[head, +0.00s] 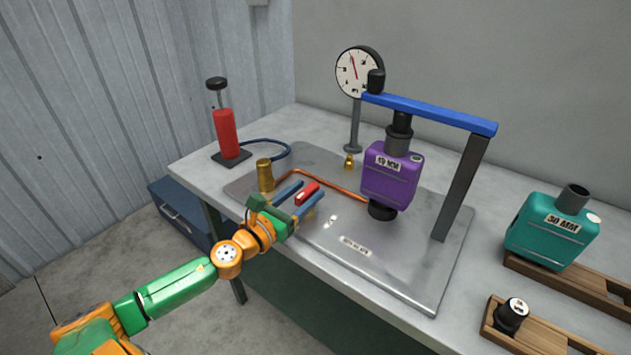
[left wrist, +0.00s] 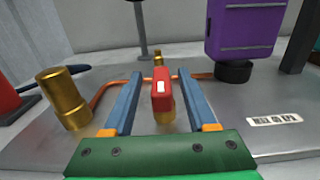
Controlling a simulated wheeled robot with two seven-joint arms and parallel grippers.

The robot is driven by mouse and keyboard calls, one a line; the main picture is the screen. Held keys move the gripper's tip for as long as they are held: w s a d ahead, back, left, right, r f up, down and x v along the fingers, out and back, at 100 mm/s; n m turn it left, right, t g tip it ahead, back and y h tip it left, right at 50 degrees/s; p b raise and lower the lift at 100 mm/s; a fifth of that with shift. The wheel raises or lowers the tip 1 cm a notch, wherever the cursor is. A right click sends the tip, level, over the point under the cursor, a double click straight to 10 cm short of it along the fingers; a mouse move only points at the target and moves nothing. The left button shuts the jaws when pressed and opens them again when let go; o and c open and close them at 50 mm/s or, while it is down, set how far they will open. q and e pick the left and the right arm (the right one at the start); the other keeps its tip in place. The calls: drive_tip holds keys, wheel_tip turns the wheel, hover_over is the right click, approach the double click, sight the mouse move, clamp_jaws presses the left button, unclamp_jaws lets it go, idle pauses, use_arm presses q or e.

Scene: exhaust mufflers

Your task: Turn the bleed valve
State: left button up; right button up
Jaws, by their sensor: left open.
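The bleed valve has a red handle (head: 307,194) above the metal base plate, beside the copper pipe. In the left wrist view the red handle (left wrist: 161,91) stands between the two blue fingers, with brass showing below it. My left gripper (head: 299,193) is open, with one finger on each side of the handle. I see gaps between the fingers and the handle in the left wrist view, so it is not gripped. The lower part of the valve is largely hidden in the head view. My right gripper is not in view.
A purple muffler (head: 389,180) sits under a blue-topped frame (head: 430,113). A dial gauge (head: 358,73), brass cylinder (head: 265,175) and red pump (head: 226,133) stand nearby. A teal muffler (head: 551,232) rests on a wooden rack at the right.

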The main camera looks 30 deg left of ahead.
sight(317, 184)
use_arm(q)
drive_tip(key=shift+w+d+f, duration=0.1)
drive_tip(key=shift+w+d, duration=0.1)
drive_tip(key=shift+w, duration=1.75)
clamp_jaws()
